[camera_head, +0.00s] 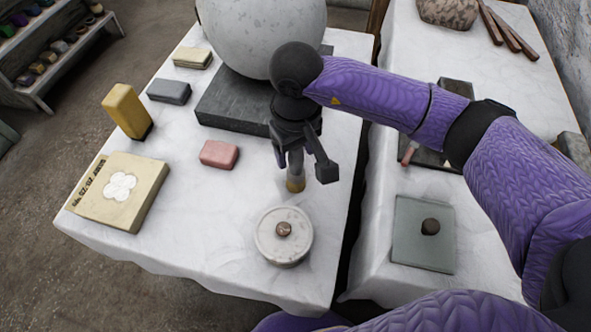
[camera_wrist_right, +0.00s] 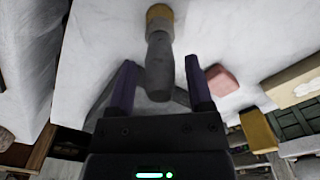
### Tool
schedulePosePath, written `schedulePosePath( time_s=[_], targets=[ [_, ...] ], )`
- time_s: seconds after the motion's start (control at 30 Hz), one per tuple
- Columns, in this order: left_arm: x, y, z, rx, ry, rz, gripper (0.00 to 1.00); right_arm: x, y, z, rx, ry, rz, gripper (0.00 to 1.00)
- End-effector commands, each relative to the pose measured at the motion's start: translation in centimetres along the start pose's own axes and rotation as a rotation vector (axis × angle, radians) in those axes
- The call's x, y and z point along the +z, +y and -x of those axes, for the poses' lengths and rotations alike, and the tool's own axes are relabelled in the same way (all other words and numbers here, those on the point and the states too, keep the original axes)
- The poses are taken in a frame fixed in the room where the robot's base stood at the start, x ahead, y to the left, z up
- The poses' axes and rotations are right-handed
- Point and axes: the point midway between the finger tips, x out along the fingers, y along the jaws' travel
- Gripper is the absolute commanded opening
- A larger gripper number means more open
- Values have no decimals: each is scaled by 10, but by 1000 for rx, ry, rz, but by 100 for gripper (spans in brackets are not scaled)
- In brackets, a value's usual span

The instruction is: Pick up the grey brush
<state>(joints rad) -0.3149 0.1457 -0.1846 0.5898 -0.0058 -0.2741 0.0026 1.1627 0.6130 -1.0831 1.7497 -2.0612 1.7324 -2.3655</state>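The grey brush (camera_head: 296,161) appears upright on the white-covered table, with its grey handle up and its tan-gold end down. In the right wrist view the brush (camera_wrist_right: 159,55) extends between the two dark fingers, with gaps on both sides of its handle. My right gripper (camera_head: 308,168) is over the brush from above and hides part of the handle in the head view. In the wrist view my right gripper (camera_wrist_right: 160,85) is open around the handle, not visibly touching it. My left gripper is not in view.
A round lidded pot (camera_head: 284,240) stands just in front of the brush. A pink block (camera_head: 219,154) lies to its left. A large plaster sphere (camera_head: 258,32) on a dark slab (camera_head: 225,103) stands behind. A second table (camera_head: 375,235) is to the right, across a narrow gap.

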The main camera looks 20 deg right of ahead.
Motion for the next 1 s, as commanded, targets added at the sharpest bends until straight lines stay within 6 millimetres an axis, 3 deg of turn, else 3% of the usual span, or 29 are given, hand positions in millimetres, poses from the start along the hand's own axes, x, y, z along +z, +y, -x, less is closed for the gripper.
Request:
schedulePosePath(
  time_s=[0.03, 0.3, 0.6, 0.9, 1.0],
  targets=[
    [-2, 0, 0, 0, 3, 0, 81, 0, 0, 0, 0, 0, 0, 53],
    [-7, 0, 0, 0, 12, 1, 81, 0, 0, 0, 0, 0, -1, 0],
    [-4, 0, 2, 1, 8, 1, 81, 0, 0, 5, 0, 1, -1, 0],
    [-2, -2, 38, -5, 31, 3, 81, -1, 0, 83, 1, 8, -2, 0],
    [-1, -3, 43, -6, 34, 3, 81, 0, 0, 97, 1, 4, -2, 0]
  ],
)
